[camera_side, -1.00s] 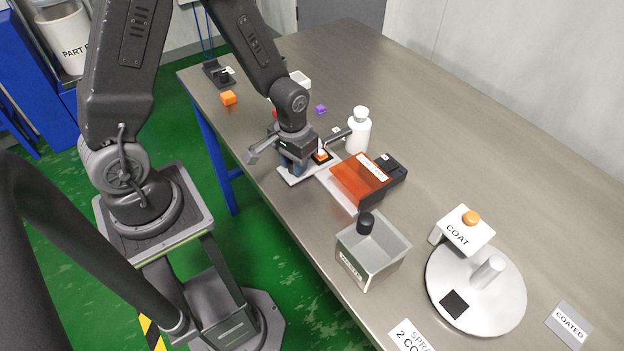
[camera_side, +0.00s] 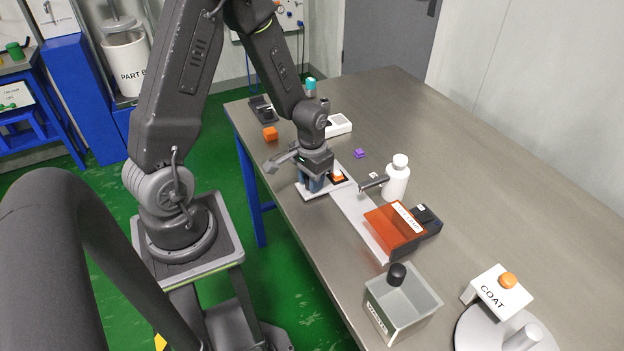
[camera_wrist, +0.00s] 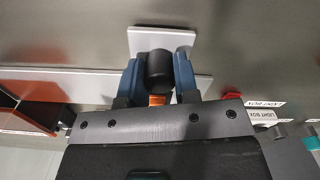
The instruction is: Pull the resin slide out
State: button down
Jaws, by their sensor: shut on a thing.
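The resin slide (camera_side: 358,218) is a long pale strip reaching from under the orange-covered box (camera_side: 393,230) to a wider pale end. In the wrist view, my gripper (camera_wrist: 158,75) is shut on a black round handle (camera_wrist: 159,65) at the pale end plate (camera_wrist: 161,39). The orange piece shows partly behind the handle. The slide's inner end is hidden by the cover.
A white bottle (camera_side: 397,180) stands close beside the strip. A grey bin (camera_side: 402,308) with a black knob stands in front of the box. An orange block (camera_side: 270,134) and a purple block (camera_side: 359,153) lie farther back.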

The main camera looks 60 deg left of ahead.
jog(key=c, duration=1.1)
grip_release()
jog(key=shift+w+a, duration=0.15)
jog(key=shift+a, duration=0.15)
jog(key=shift+o, duration=1.2)
jog(key=shift+d, duration=0.1)
jog(key=shift+r, duration=0.15)
notch_tip(320, 180, up, 14)
jog(key=shift+f, duration=0.2)
jog(key=shift+r, duration=0.1)
jog(key=s+d+r+m+t, duration=0.3)
jog(key=s+d+r+t, duration=0.2)
jog(key=s+d+r, duration=0.5)
jog(key=shift+s+d+r+t, duration=0.3)
jog(key=shift+d+r, duration=0.55)
jog(key=shift+d, duration=0.35)
